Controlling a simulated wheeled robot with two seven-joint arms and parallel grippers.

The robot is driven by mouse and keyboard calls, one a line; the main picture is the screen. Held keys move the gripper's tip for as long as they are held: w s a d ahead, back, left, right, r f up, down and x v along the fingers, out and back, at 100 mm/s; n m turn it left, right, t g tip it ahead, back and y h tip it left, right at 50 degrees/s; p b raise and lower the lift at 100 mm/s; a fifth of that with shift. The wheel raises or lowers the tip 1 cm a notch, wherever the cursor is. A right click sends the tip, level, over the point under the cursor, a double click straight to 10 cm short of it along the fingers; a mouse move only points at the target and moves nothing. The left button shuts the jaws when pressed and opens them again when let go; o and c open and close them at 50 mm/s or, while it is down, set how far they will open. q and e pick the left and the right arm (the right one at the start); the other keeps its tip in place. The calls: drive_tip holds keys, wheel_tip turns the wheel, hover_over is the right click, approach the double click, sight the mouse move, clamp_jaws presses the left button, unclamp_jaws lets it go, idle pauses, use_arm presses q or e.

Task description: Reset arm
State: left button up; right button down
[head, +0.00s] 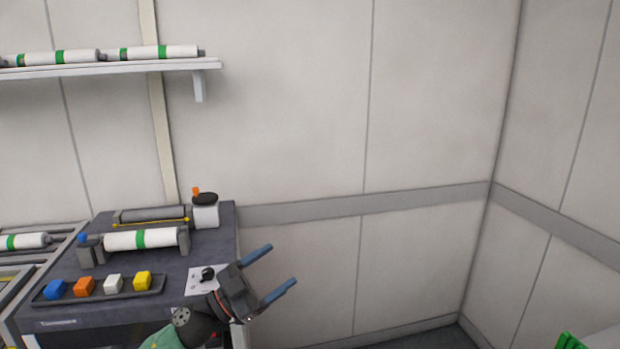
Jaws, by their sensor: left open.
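My left gripper (275,272) is in the lower middle of the head view, at the right front edge of a dark workbench (75,316). Its two blue-tipped fingers are spread apart and point up and to the right. Nothing shows between them. Part of my left arm (185,332) comes in from the bottom edge. My right gripper is not in view.
On the bench a white roller with a green band (140,239) lies in a holder. A tray (100,298) holds several coloured blocks. A black-lidded jar (205,212) stands behind. A shelf (110,68) carries more rollers. Space right of the gripper is clear up to the walls.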

use_arm(q)
drive_tip(key=s+a+f+n+t+y, duration=0.25)
drive_tip(key=a+f+n+y, duration=0.35)
drive_tip(key=f+n+y, duration=0.4)
drive_tip(key=s+a+f+n+t+y, duration=0.2)
drive_tip(key=s+a+f+n+y, duration=0.35)
drive_tip(key=f+y, duration=0.55)
drive_tip(key=s+a+f+g+h, duration=0.1)
drive_tip(key=s+f+g, duration=0.6)
drive_tip(key=s, duration=0.5)
drive_tip(key=s+a+f+g, duration=0.1)
drive_tip(key=s+f+g, duration=0.4)
drive_tip(key=s+f, duration=0.6)
drive_tip(key=s+d+f+g, duration=0.1)
drive_tip(key=s+d+f, duration=0.1)
drive_tip(key=f, duration=1.5)
drive_tip(key=s+d+f+g, duration=0.1)
drive_tip(key=s+f, duration=0.3)
drive_tip(key=f, duration=1.4)
drive_tip(key=shift+d+f, duration=0.2)
drive_tip(key=shift+d, duration=0.3)
